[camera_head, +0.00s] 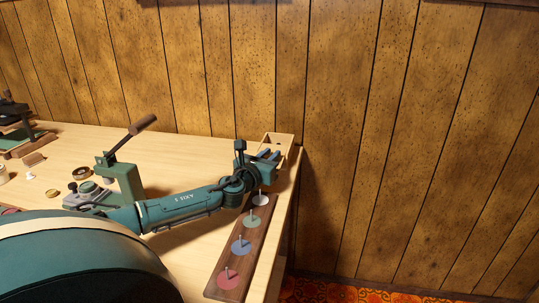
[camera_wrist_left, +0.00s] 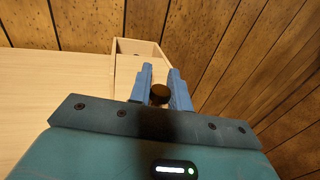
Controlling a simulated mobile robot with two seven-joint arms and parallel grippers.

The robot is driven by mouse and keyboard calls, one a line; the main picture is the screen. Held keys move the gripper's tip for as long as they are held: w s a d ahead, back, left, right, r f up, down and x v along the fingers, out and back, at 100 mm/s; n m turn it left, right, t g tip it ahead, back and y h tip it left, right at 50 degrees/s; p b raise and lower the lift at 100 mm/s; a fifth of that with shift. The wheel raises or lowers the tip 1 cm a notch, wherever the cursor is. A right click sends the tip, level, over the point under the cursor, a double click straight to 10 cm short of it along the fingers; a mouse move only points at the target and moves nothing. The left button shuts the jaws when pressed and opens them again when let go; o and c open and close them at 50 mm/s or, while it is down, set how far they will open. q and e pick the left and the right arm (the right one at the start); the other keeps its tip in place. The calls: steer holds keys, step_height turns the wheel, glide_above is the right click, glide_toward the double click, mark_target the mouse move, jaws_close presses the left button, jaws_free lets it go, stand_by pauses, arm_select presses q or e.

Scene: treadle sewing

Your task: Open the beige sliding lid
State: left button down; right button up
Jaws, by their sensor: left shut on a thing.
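A small light wooden box (camera_head: 283,138) stands at the back right corner of the table. In the left wrist view its rim (camera_wrist_left: 139,41) and part of its inside show at the far end. A pale flat surface, which looks like the beige sliding lid (camera_wrist_left: 127,74), lies nearer my gripper, partly hidden by the fingers. My left gripper (camera_head: 269,154) is at the box's near side. In the wrist view its blue fingers (camera_wrist_left: 160,88) are on both sides of a dark brown round knob (camera_wrist_left: 160,95) and hold it. The lid's exact edges are hard to see.
A dark wooden board with coloured discs on pegs (camera_head: 223,252) lies along the table's right edge, beneath and beside my arm. A green device with a brown-handled lever (camera_head: 123,170) stands to the left. The panelled wall (camera_head: 230,60) is close behind the box.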

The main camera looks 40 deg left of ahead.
arm_select(q)
steer(key=shift+w, duration=0.1)
steer(key=c, duration=1.3)
jaws_free()
